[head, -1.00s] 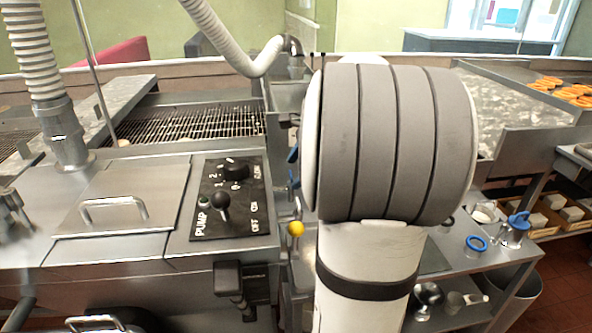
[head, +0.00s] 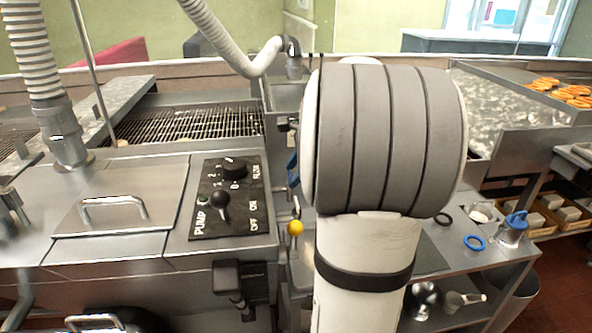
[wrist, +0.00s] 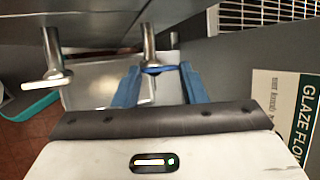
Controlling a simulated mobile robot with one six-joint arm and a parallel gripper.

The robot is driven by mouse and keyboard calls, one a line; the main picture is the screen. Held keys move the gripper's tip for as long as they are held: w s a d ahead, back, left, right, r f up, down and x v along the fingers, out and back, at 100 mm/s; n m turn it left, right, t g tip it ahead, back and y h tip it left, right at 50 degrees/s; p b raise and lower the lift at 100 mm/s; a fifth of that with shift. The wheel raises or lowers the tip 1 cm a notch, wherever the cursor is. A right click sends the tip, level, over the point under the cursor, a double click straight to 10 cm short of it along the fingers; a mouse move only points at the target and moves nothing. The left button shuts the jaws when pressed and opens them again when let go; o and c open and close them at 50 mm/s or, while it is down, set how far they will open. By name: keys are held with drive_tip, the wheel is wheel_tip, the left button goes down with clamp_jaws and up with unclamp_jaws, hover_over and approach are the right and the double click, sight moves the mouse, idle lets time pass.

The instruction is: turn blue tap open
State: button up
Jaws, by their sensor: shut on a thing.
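The blue tap's lever (wrist: 160,68) shows in the wrist view at the foot of a metal stem (wrist: 149,45). My gripper (wrist: 158,72) has blue fingers, one on each side of the lever, and is shut on it. In the head view my own arm hides most of the tap and gripper. A bit of blue (head: 293,168) shows at the arm's left edge there; I cannot tell whether it is finger or tap.
A second metal tap (wrist: 55,75) stands to the left in the wrist view. In the head view a yellow knob (head: 295,228) is just left of my arm. The pump control panel (head: 228,197) is further left. A side table with a blue ring (head: 475,242) is at the right.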

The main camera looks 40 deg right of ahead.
drive_tip(key=shift+w+d+f+n+g+y+p, duration=0.15)
drive_tip(key=shift+n+g+y+p, duration=0.5)
drive_tip(key=shift+n+g+p, duration=1.4)
drive_tip(key=shift+w+r+n+g+y+p, duration=0.1)
drive_tip(key=shift+w+n+g+y+p, duration=0.35)
drive_tip(key=shift+n+p, duration=1.75)
drive_tip(key=shift+d+f+n+g+y+p, duration=0.1)
drive_tip(key=shift+n+g+y+p, duration=0.85)
drive_tip(key=shift+n, duration=2.6)
drive_tip(key=shift+h, duration=0.25)
drive_tip(key=o, duration=1)
drive_tip(key=shift+d, duration=0.1)
